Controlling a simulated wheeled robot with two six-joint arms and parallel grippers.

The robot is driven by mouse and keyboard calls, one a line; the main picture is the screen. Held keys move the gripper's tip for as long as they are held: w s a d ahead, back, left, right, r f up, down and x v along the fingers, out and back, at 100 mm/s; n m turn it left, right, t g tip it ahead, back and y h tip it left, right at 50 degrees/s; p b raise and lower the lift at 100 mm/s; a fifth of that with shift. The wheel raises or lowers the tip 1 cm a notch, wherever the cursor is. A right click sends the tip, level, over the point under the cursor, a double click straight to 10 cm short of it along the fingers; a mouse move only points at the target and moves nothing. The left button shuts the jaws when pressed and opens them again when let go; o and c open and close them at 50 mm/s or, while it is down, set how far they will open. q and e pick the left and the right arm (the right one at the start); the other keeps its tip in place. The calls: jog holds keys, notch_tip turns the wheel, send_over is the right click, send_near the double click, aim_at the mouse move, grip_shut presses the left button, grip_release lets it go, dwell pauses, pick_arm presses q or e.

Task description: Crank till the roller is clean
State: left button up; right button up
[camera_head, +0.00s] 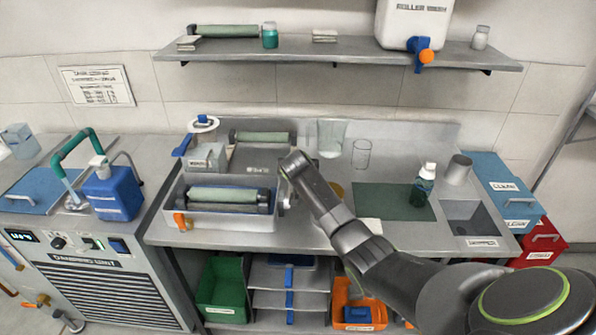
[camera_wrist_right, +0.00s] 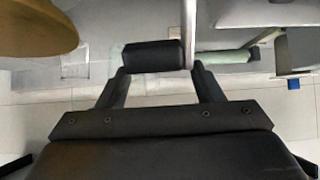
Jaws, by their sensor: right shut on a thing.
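The pale green roller (camera_head: 222,195) lies across a metal tray (camera_head: 225,222) with black ends at its sides. Dark blue shows along it; whether that is ink is too small to tell. My right gripper (camera_head: 287,188) is at the roller's right end, by the crank. In the right wrist view my right gripper (camera_wrist_right: 160,72) is shut on the black crank handle (camera_wrist_right: 152,57). Part of a pale green roller (camera_wrist_right: 225,57) shows to the right of the handle there. My left gripper is in neither view.
A second roller (camera_head: 265,137) sits behind the tray. A blue container (camera_head: 112,193) stands at left. A green bottle (camera_head: 424,185) stands on a green mat (camera_head: 380,202) at right, beside a sink (camera_head: 468,215). A shelf (camera_head: 340,50) runs above. My right forearm crosses the counter front.

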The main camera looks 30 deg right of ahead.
jog(key=shift+w+d+r, duration=0.15)
jog(key=shift+w+d, duration=0.15)
jog(key=shift+d, duration=0.15)
jog(key=o, duration=1)
jog(key=shift+o, duration=0.9)
jog(key=shift+d, duration=0.2)
jog(key=shift+d+f, duration=0.1)
jog(key=shift+f, duration=0.2)
jog(key=shift+s+a+r, duration=0.1)
jog(key=shift+s+a, duration=0.05)
jog(key=shift+a, duration=0.1)
jog(key=shift+s+a+r, duration=0.35)
jog(key=b+v, duration=0.2)
jog(key=v, duration=1.3)
jog(key=shift+s+r, duration=0.25)
jog(key=shift+s, duration=0.1)
